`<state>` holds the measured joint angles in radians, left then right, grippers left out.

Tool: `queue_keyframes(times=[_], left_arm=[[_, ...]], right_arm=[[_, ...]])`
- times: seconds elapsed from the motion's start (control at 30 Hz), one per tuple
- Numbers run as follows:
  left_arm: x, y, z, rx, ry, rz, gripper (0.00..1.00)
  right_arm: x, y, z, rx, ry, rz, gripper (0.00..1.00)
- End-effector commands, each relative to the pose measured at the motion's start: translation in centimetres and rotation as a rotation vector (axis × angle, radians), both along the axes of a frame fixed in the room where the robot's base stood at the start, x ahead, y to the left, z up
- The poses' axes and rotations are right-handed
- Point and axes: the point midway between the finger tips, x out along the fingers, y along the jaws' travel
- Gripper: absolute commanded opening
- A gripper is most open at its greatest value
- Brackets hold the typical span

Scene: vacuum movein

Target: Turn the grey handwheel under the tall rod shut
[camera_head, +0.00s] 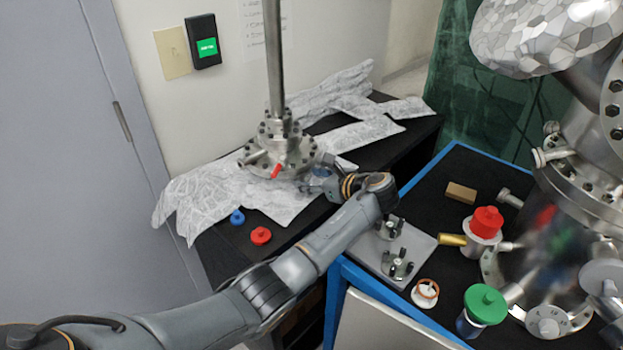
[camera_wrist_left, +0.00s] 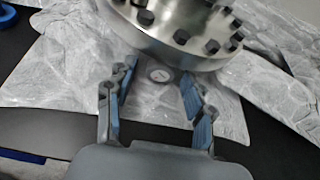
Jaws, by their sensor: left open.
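The tall rod (camera_head: 276,60) stands upright on a bolted steel flange stack (camera_head: 270,150), which sits on crumpled foil on the black bench. My left gripper (camera_head: 308,184) is at the right of the flange stack, low over the foil. In the left wrist view its blue-padded fingers (camera_wrist_left: 158,95) are open, with the bolted flange (camera_wrist_left: 180,30) just beyond them. A small round grey piece (camera_wrist_left: 159,75) shows between the fingertips; I cannot tell whether it is the handwheel. No full grey wheel shows clearly under the rod. My right gripper is out of view.
A blue cap (camera_head: 237,217) and a red cap (camera_head: 261,236) lie on the bench at left. The blue-edged cart at right carries a grey plate (camera_head: 412,263), a red knob (camera_head: 487,221), a green knob (camera_head: 486,303) and a large steel chamber (camera_head: 535,240). Foil surrounds the flange.

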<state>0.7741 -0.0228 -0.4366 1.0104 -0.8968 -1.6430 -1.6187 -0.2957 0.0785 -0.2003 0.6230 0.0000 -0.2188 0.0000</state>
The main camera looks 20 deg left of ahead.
Motion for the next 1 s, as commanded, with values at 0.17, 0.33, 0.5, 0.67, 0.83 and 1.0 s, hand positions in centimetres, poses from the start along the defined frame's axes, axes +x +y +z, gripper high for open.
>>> queue_keyframes(times=[0.17,0.33,0.5,0.67,0.83,1.0], left_arm=[[0.0,0.0,0.0,0.0,0.0,0.0,0.37],[0.0,0.0,0.0,0.001,0.0,0.0,0.02],[0.0,-0.1,0.3,0.005,0.01,0.0,0.0],[0.1,-0.1,0.9,0.034,0.094,0.0,0.0],[0.2,-0.1,0.5,0.079,0.223,0.001,0.0],[0.3,-0.2,0.1,0.113,0.318,-0.001,0.0]], right_arm=[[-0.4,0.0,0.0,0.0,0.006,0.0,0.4],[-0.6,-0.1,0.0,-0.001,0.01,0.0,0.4],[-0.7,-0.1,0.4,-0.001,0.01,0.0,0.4],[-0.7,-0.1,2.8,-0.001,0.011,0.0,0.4],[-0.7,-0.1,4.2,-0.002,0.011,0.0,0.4],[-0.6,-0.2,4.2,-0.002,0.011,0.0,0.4]])
